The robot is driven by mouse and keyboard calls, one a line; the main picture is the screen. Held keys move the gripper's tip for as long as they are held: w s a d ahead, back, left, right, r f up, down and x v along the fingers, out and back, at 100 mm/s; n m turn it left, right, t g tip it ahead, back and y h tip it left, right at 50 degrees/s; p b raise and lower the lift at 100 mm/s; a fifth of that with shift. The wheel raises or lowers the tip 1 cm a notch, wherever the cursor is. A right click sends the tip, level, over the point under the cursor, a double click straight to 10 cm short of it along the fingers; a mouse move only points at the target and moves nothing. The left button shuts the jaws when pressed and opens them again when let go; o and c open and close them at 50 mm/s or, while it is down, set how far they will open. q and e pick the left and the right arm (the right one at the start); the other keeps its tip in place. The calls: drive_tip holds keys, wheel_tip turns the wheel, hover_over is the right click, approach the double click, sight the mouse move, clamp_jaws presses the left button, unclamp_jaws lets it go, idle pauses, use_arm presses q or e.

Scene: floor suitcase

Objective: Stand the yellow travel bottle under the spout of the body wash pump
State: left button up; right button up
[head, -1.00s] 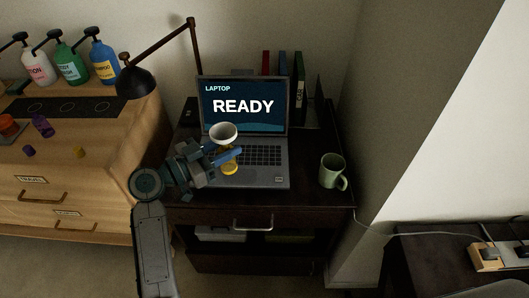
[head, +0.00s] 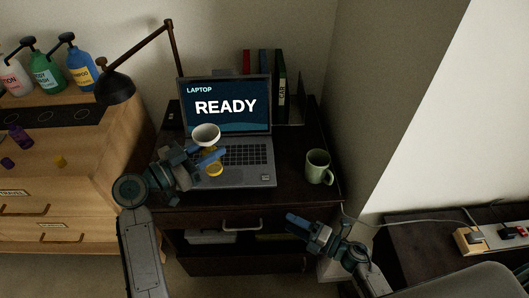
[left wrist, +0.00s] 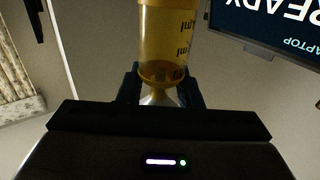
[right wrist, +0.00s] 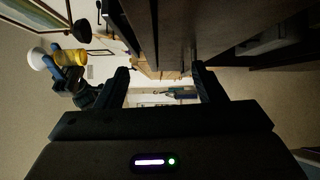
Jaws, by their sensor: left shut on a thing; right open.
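My left gripper (head: 205,160) is shut on the yellow travel bottle (head: 214,170), held in front of the laptop. A white, wide-mouthed piece (head: 206,134) sits at the bottle's upper end. The left wrist view shows the see-through yellow bottle (left wrist: 168,40) close up, with dark measure marks. It also shows in the right wrist view (right wrist: 75,57). The green body wash pump (head: 47,72) stands at the back of the wooden dresser, between a white pump and a blue pump; the area under its spout is hard to make out. My right gripper (head: 305,225) is open and empty, in front of the dark desk.
The blue pump (head: 80,70) and white pump (head: 14,76) flank the green one. A black lamp (head: 115,88) leans between dresser and desk. A purple bottle (head: 20,136) and yellow cap (head: 60,161) lie on the dresser. The laptop (head: 240,165) and green mug (head: 318,168) stand on the desk.

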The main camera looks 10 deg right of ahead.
drive_tip(key=w+a+r+n+g+y, duration=0.25)
drive_tip(key=r+n, duration=0.25)
drive_tip(key=r, duration=0.5)
drive_tip(key=w+a+r+n+g+y, duration=0.1)
drive_tip(key=w+r+n+g+y, duration=0.15)
drive_tip(key=r+n, duration=0.6)
drive_tip(key=w+a+r+n+g, duration=0.1)
drive_tip(key=w+a+n+g, duration=0.1)
drive_tip(key=a, duration=0.3)
drive_tip(key=w+a+r+n+g, duration=0.1)
drive_tip(key=a+r+n+g, duration=0.1)
drive_tip(key=a+n, duration=0.3)
drive_tip(key=w+a+r+n+g, duration=0.1)
drive_tip(key=w+a+r+n, duration=0.1)
drive_tip(key=a+n, duration=0.2)
drive_tip(key=shift+w+a+n+g, duration=0.3)
drive_tip(key=shift+a+g, duration=0.1)
drive_tip(key=shift+a, duration=0.4)
drive_tip(key=shift+c, duration=0.4)
drive_tip(key=c, duration=1)
use_arm(q)
drive_tip(key=o, duration=1)
